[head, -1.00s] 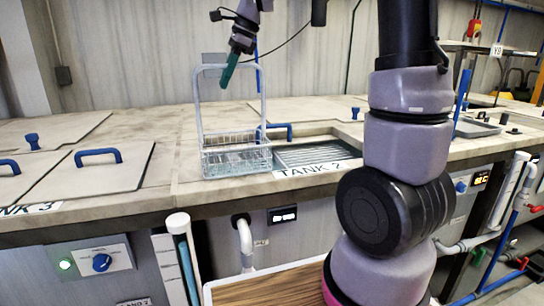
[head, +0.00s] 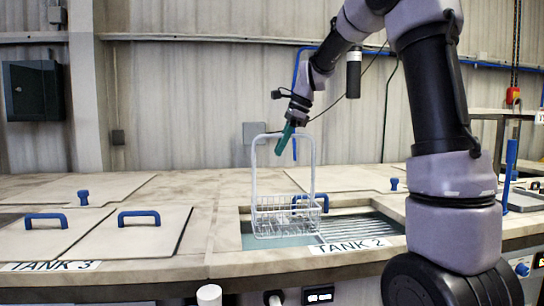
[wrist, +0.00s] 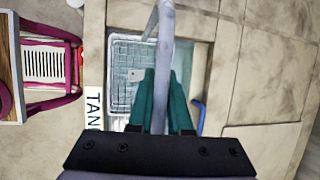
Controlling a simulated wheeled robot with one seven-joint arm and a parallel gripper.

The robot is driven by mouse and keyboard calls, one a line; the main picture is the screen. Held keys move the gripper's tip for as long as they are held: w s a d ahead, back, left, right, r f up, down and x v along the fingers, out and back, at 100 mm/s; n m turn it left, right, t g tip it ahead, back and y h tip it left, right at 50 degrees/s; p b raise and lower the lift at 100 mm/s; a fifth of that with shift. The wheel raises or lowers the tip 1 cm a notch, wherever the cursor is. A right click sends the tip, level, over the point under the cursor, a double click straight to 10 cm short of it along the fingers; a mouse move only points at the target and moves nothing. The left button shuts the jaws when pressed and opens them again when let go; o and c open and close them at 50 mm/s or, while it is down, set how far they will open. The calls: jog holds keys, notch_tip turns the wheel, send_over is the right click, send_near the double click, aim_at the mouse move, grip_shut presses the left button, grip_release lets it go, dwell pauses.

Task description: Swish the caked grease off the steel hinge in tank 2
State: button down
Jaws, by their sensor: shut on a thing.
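A white wire basket (head: 287,222) with a tall loop handle (head: 256,170) is at the left part of the open tank 2 (head: 365,227). The tank holds teal liquid and has a "TANK 2" label at its front edge. My gripper (head: 284,140) has green fingers and is shut on the top of the handle. In the wrist view the handle (wrist: 166,30) passes between the fingers, and the basket (wrist: 122,60) is below. A small pale piece (wrist: 134,75) lies in it, perhaps the steel hinge; its grease cannot be made out. I cannot tell whether the basket touches the liquid.
Tank 3 is covered by lids with blue handles (head: 138,217) at the left. A blue handle (head: 309,202) stands behind the basket. A grey tray (head: 522,200) is at the right. The counter left of tank 2 is flat and clear.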

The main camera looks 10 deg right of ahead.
jog(key=f, duration=0.7)
jog(key=d+f, duration=0.1)
jog(key=f, duration=0.6)
jog(key=w+f, duration=0.1)
jog(key=f, duration=0.6)
jog(key=shift+d+f, duration=0.2)
jog(key=shift+f, duration=0.2)
jog(key=shift+d, duration=1.25)
jog(key=shift+a, duration=1.35)
jog(key=shift+d, duration=0.15)
dwell(0.8)
